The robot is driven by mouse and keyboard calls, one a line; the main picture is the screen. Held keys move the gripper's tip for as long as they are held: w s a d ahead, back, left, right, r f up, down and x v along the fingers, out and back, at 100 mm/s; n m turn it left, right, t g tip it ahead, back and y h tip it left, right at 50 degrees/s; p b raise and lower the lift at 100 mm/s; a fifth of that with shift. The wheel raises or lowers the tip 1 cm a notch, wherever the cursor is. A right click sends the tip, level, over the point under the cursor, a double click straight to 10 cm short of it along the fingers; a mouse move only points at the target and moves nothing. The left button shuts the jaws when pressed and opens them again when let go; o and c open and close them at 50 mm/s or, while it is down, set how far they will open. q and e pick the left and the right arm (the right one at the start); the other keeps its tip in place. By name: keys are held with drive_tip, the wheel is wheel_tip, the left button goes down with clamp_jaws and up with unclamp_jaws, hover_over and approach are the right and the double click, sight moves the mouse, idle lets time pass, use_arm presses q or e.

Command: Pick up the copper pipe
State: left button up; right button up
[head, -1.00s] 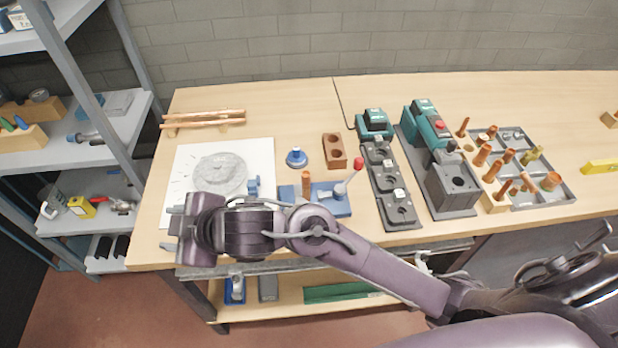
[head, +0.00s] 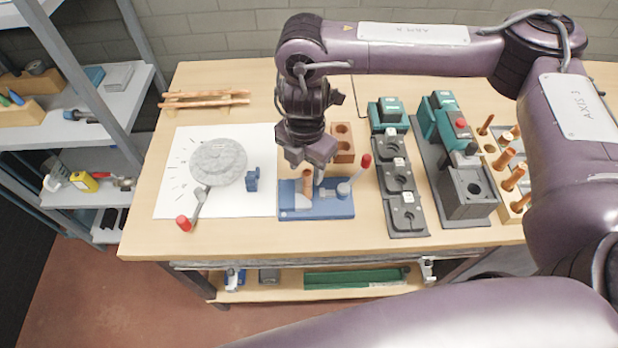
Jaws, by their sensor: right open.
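A short copper pipe (head: 307,183) stands upright in the blue fixture (head: 318,209) at the middle of the bench. My right gripper (head: 307,163) points down just above and behind this pipe. Its jaws are open, with one finger on each side; whether they touch the pipe I cannot tell. Longer copper pipes (head: 205,99) lie across a support at the back left of the bench. More short copper pieces (head: 506,158) stand in a wooden block at the right, partly hidden by my arm. My left gripper is not in view.
A lever with a red knob (head: 366,160) rises at the fixture's right side. A brown block with holes (head: 344,143) is close behind my gripper. Dark stations (head: 402,195) and a green machine (head: 452,130) stand to the right. A white sheet (head: 170,195) with a grey disc lies left.

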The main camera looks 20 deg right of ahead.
sight(306, 181)
wheel_tip(306, 181, down, 2)
drive_tip(key=shift+a+f, duration=0.1)
drive_tip(key=shift+f, duration=0.15)
drive_tip(key=shift+w+d+f, duration=0.1)
drive_tip(key=shift+w+f, duration=0.05)
drive_tip(key=shift+f, duration=1.1)
drive_tip(key=shift+w+d+f, duration=0.1)
drive_tip(key=shift+f, duration=1.15)
clamp_jaws()
drive_tip(key=shift+r, duration=0.1)
drive_tip(key=shift+r, duration=0.5)
wheel_tip(306, 181, up, 19)
drive_tip(key=shift+p, duration=0.4)
